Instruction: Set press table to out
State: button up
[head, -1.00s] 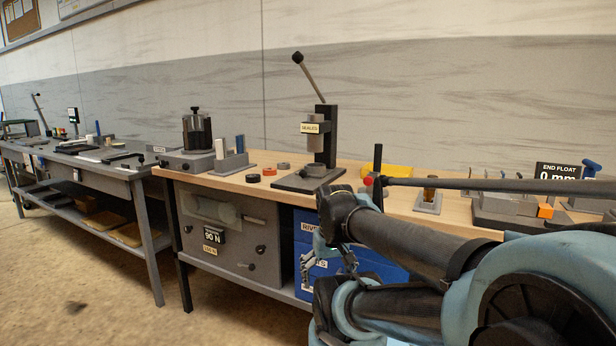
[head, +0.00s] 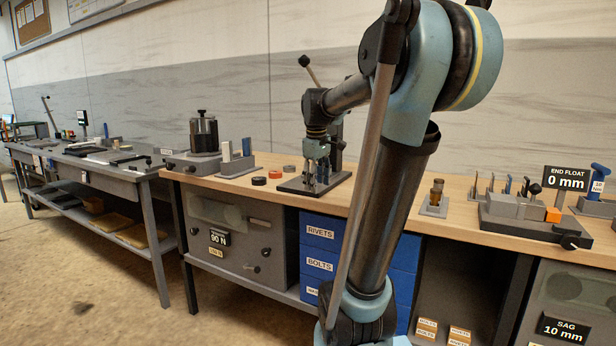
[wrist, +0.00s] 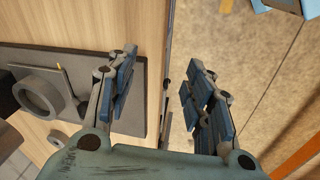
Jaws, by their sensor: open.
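The press (head: 338,158) stands on the wooden bench in the head view, with its black-knobbed lever (head: 313,76) tilted up to the left. Its dark base plate (head: 290,187) shows at the front; my arm and gripper hide most of the column and the sealed sign. My gripper (head: 318,182) is open and empty, pointing down in front of the press. In the wrist view my open fingers (wrist: 160,100) straddle the bench's front edge. The dark plate (wrist: 90,62) lies left of them, with a grey ring-shaped part (wrist: 40,95). I cannot tell how the press table is set.
Red and dark discs (head: 275,174) lie left of the press. A grey canister (head: 203,133) stands farther left. A small stand with a brown piece (head: 436,192) and an end float fixture (head: 520,210) are to the right. Blue drawers (head: 320,232) sit below the bench.

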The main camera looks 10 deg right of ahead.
jog(key=w+r+n, duration=0.1)
jog(key=w, duration=0.4)
jog(key=w+r+n, duration=0.1)
jog(key=w+r, duration=0.1)
jog(key=w, duration=0.2)
jog(key=w+r+n, duration=0.2)
jog(key=w, duration=0.3)
jog(key=shift+w+a+r, duration=0.1)
jog(key=shift+w+a, duration=0.25)
jog(key=shift+a, duration=0.05)
jog(key=shift+w+d+f, duration=0.1)
jog(key=shift+w+f, duration=0.1)
jog(key=shift+f, duration=0.95)
jog(key=shift+w+d+f, duration=0.1)
jog(key=shift+w+f, duration=0.05)
jog(key=shift+f, duration=1.05)
jog(key=shift+w+d+f, duration=0.1)
jog(key=shift+w+f, duration=0.1)
jog(key=shift+f, duration=0.95)
